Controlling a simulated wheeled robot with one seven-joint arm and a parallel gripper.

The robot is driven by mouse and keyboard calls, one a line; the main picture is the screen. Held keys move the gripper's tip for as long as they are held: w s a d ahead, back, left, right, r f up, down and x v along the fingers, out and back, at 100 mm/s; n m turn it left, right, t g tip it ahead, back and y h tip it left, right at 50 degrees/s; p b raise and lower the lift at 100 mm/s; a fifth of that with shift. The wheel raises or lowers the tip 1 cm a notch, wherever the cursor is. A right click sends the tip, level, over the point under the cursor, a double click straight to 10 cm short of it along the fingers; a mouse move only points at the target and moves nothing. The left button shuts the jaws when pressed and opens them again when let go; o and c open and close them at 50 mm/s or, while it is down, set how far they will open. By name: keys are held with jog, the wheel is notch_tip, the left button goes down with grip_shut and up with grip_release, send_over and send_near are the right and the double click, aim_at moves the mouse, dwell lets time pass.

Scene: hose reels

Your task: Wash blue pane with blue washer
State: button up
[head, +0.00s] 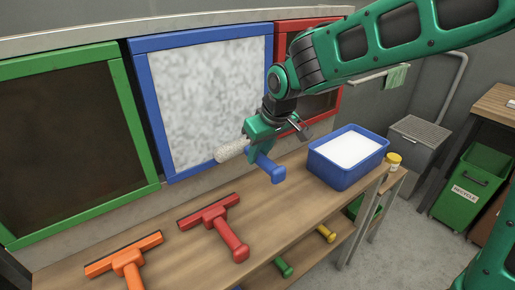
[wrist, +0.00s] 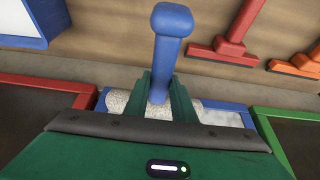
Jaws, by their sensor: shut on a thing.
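My gripper (head: 262,137) is shut on the blue washer (head: 271,168). The washer's blue handle (wrist: 170,50) sits between the two green fingers (wrist: 163,95) in the wrist view. Its white fluffy roller (head: 231,150) points toward the lower right part of the blue pane (head: 146,112). I cannot tell whether the roller touches the pane. The blue-framed pane (head: 205,90) stands upright behind the bench and is covered in mottled whitish grey. Part of its blue frame shows behind the roller in the wrist view (wrist: 240,112).
A green-framed dark pane (head: 75,140) is to the left and a red-framed one (head: 280,28) to the right. Red (head: 232,240) and orange (head: 130,265) squeegees lie on the bench (head: 190,255). A blue tub (head: 345,178) of white stuff stands at the bench's right.

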aim_at(274, 166)
dwell(0.3)
jog(key=shift+s+d, duration=0.65)
jog(key=shift+s, duration=0.3)
jog(key=shift+s+d, duration=0.6)
jog(key=shift+s, duration=0.35)
jog(key=shift+s+d, duration=0.65)
jog(key=shift+s, duration=0.3)
